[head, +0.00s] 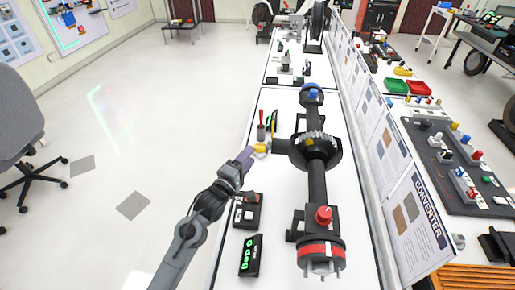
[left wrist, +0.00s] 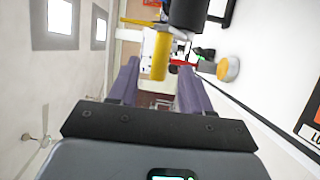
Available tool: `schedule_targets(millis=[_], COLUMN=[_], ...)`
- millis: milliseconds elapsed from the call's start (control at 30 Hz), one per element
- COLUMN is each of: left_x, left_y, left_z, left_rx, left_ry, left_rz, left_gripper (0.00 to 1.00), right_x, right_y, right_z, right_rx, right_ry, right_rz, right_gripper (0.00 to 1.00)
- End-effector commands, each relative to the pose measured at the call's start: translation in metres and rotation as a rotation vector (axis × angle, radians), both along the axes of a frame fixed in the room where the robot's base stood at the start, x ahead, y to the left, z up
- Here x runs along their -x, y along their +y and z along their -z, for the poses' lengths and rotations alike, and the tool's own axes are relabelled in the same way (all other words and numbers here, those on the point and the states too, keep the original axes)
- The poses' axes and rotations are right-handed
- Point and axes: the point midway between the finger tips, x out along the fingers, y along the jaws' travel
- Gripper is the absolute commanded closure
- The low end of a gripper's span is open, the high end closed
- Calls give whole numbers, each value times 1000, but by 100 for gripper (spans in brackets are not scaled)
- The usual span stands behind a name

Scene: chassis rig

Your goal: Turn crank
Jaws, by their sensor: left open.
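The crank's yellow handle (head: 260,148) is at the left side of the chassis rig (head: 317,180), near the toothed gear ring (head: 316,139). My left gripper (head: 246,156) is just left of the handle, over the table's left edge. In the left wrist view, a yellow cylinder (left wrist: 159,58) with a thin yellow bar (left wrist: 137,21) shows ahead, between the lines of the two purple fingers of my left gripper (left wrist: 157,85). The fingers are apart and nothing is visibly clamped. Whether they touch the handle cannot be told. My right gripper is not in view.
A black box with a red button (head: 248,211) and a device with green digits (head: 251,255) lie on the white table near my left arm. A red-handled tool (head: 261,118) stands beyond the handle. Panels (head: 384,147) line the table's right side.

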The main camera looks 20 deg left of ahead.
Motion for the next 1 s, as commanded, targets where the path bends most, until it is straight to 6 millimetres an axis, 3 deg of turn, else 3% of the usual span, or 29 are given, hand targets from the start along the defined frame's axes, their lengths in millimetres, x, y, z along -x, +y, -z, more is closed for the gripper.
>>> schedule_targets(millis=[200, 400, 867, 1000], left_x=[-35, -56, -64, -64], left_y=[-6, -10, -12, -12], left_z=[-1, -3, -5, -4], left_rx=[-1, -1, 0, 0], left_ry=[-1, 1, 0, 0], left_rz=[-1, 0, -1, -1], left_gripper=[52, 52, 52, 71], right_x=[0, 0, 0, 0], right_y=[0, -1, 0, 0], right_z=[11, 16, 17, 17], right_rx=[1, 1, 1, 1], right_ry=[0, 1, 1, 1], right_rz=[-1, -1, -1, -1], right_gripper=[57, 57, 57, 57])
